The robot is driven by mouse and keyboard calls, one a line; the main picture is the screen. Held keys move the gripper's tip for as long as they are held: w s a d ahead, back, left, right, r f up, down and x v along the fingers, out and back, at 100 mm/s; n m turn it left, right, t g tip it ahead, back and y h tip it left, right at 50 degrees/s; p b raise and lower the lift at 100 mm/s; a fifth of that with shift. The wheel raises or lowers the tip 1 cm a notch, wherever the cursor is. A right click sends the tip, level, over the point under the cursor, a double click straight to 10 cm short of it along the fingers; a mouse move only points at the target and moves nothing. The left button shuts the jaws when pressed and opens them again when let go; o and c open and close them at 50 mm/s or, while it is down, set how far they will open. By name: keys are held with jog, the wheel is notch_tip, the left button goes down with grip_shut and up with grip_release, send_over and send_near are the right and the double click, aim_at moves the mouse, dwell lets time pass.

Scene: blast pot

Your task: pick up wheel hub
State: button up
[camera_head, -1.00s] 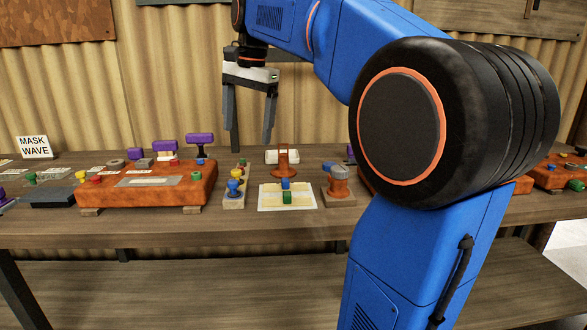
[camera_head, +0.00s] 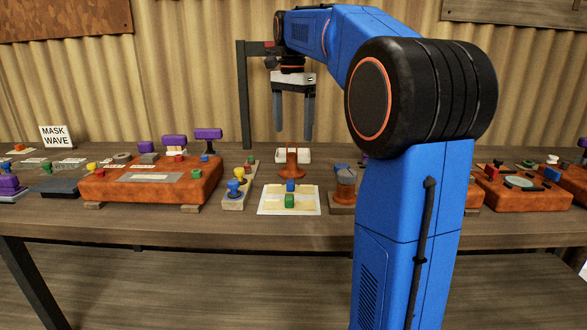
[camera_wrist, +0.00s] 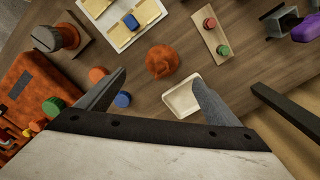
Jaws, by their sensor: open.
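A rust-orange flanged piece (camera_head: 291,163), which looks like the wheel hub, stands upright on the bench behind a pale card. In the wrist view the hub (camera_wrist: 163,62) appears as a rough round shape just beyond the gap between the fingertips. My gripper (camera_head: 294,138) is open and empty, pointing down, with its fingertips close to the hub in the head view. I cannot tell the exact height gap.
A pale tray (camera_wrist: 182,98) lies close beside the hub. The card (camera_head: 270,205) with coloured blocks lies in front. A rack with blue and yellow knobs (camera_head: 236,196) is left, a rusty cylinder (camera_head: 346,188) right. A dark post (camera_head: 243,95) stands behind.

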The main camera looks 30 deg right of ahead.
aim_at(292, 154)
notch_tip(292, 154, down, 7)
jog(key=shift+r, duration=0.1)
jog(key=shift+w+f, duration=0.15)
jog(key=shift+f, duration=1.2)
jog(key=shift+w+f, duration=0.1)
jog(key=shift+f, duration=1.2)
jog(key=c, duration=1.7)
jog(key=shift+r, duration=5.05)
jog(key=shift+c, duration=0.2)
